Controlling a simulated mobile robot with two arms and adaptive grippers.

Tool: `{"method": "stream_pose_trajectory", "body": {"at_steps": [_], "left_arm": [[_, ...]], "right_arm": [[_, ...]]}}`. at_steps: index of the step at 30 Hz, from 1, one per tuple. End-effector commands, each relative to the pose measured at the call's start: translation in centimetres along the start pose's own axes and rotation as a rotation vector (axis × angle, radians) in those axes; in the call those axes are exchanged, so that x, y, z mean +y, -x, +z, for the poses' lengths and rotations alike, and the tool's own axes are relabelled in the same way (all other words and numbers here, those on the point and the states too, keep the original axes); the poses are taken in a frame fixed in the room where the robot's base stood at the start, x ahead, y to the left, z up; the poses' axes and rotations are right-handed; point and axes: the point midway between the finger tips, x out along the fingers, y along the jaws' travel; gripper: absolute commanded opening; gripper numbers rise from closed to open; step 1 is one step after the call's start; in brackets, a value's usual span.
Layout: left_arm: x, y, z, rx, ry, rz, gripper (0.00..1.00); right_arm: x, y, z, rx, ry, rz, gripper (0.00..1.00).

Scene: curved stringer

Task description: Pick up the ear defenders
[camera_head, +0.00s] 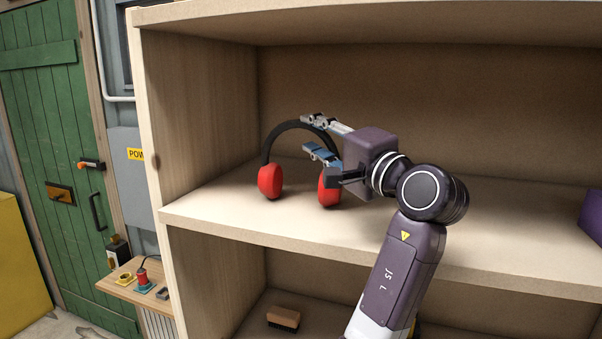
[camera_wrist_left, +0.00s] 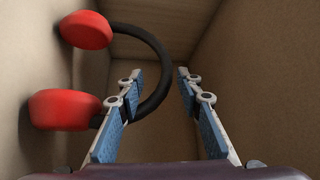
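The ear defenders (camera_head: 270,182), with two red cups and a black headband, stand on the upper shelf near its left side. In the left wrist view the ear defenders (camera_wrist_left: 66,110) show with the cups to the left and the band curving right. My left gripper (camera_head: 310,136) is at the right part of the headband, above the right cup. Its blue-padded fingers are apart. In the left wrist view, part of the band shows in the gap between the fingers of my left gripper (camera_wrist_left: 158,80); whether it touches a pad I cannot tell. My right gripper is out of view.
The wooden shelf unit (camera_head: 215,215) has a left side wall close to the ear defenders and a top board above. A purple object (camera_head: 593,215) stands at the far right. A brush (camera_head: 283,318) lies on the lower shelf. The upper shelf's middle looks clear behind my arm.

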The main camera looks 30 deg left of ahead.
Motion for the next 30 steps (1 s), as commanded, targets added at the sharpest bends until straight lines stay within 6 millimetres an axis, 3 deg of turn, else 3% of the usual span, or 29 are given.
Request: {"method": "stream_pose_trajectory", "body": {"at_steps": [9,14,21,30], "left_arm": [[-0.4,-3.7,0.6,-0.002,-0.003,0.000,0.33],[-0.1,-5.0,0.6,0.000,-0.002,0.000,0.33],[0.1,-5.1,0.6,0.000,0.000,0.000,0.33],[0.1,-5.0,0.6,0.000,-0.001,0.000,0.01]], "right_arm": [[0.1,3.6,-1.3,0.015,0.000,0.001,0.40],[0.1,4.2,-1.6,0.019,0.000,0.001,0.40],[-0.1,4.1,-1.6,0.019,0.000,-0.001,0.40],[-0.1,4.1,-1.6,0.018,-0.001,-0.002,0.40]]}}
